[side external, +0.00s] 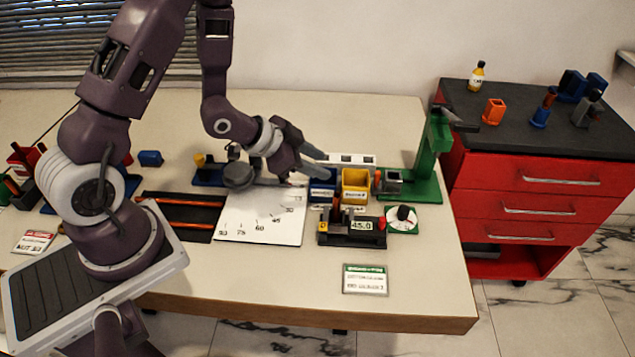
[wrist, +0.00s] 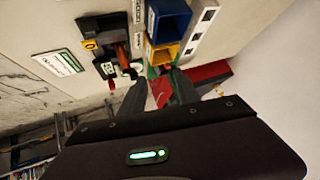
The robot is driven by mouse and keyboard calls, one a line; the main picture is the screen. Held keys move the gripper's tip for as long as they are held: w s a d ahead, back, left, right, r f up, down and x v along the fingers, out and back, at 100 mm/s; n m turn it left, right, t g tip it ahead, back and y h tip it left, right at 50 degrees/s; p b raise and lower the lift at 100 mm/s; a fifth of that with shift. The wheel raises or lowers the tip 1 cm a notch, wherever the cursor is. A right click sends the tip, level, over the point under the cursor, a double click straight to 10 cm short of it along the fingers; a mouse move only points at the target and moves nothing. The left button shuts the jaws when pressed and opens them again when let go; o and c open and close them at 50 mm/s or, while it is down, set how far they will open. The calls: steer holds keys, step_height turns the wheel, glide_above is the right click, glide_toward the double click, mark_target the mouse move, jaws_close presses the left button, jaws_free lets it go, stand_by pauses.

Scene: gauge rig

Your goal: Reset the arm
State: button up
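My gripper (side external: 318,160) hangs above the table, reaching right, over the area near the blue and yellow bins. In the wrist view its two dark fingers (wrist: 158,90) stand apart with a gap between them, and I see nothing held. A blue bin (side external: 322,188) and a yellow bin (side external: 355,184) stand side by side just beyond and below the fingertips. They also show in the wrist view, the blue bin (wrist: 168,20) above the yellow bin (wrist: 163,52). A small red patch shows between the fingers; I cannot tell what it belongs to.
A white angle-scale sheet (side external: 262,214) lies below my arm. A black gauge block reading 45.0 (side external: 350,232) and a round dial (side external: 402,219) sit in front of the bins. A tall green stand (side external: 430,160) rises at right, before a red cabinet (side external: 530,178). The table's front right is mostly clear.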

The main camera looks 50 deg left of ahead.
steer(key=s+a+r+n+g+y, duration=0.1)
steer(key=s+r+n+y, duration=0.1)
steer(key=r, duration=0.6)
steer(key=s+a+r+n+y, duration=0.1)
steer(key=s+r+y, duration=0.15)
steer(key=r, duration=0.45)
steer(key=s+d+r+n+g+h, duration=0.1)
steer(key=s+d+r, duration=0.2)
steer(key=s, duration=0.6)
steer(key=s+d+r+n+g+h, duration=0.1)
steer(key=s+d+r+n, duration=0.1)
steer(key=s, duration=0.8)
step_height(320, 180, up, 2)
steer(key=shift+s+d+r, duration=0.2)
steer(key=shift+d+r, duration=0.05)
steer(key=shift+d, duration=0.4)
